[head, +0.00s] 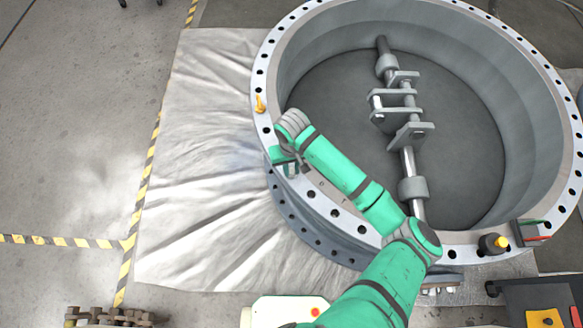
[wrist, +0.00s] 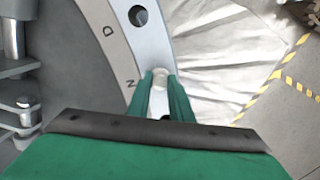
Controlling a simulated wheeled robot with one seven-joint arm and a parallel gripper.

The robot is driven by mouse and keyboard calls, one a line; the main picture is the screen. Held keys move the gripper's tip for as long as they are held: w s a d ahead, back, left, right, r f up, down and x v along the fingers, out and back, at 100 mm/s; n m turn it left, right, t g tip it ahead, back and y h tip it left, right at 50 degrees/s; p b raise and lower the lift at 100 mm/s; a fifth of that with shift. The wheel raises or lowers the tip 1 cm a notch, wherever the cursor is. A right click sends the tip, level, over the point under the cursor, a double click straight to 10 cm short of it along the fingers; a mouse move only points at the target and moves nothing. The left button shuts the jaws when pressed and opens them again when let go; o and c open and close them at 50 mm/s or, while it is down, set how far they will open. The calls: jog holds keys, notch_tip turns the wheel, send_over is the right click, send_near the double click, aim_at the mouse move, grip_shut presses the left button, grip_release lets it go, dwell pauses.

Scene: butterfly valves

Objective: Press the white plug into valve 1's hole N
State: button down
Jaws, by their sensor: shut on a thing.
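Valve 1 (head: 440,232) is a large grey ring with a pale, drilled flange, lying open side up. My gripper (head: 287,166) is at the left part of its flange in the head view. In the wrist view my gripper's green fingers (wrist: 162,100) are shut on the white plug (wrist: 160,77), with its pale top showing between them. The plug is over the flange beside the letter N (wrist: 131,84). The fingers hide the hole there, so I cannot tell whether the plug's lower end is in it. An open hole (wrist: 138,15) lies near the letter D (wrist: 109,31).
A yellow-orange piece (head: 260,104) stands on the flange's left side. A black item with a yellow top (head: 495,243) sits at the lower right flange. A shaft with brackets (head: 408,140) crosses the valve's inside. A pale sheet (head: 205,150) covers the floor at left.

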jog(key=shift+f, duration=0.3)
jog(key=shift+w+d+f, duration=0.1)
jog(key=shift+w+f, duration=0.05)
jog(key=shift+f, duration=0.05)
jog(key=c, duration=1.5)
grip_release()
jog(key=shift+o, duration=0.6)
jog(key=shift+d, duration=0.1)
jog(key=o, duration=0.4)
jog(key=shift+c, duration=0.2)
jog(key=shift+a, duration=0.25)
jog(key=shift+r, duration=0.15)
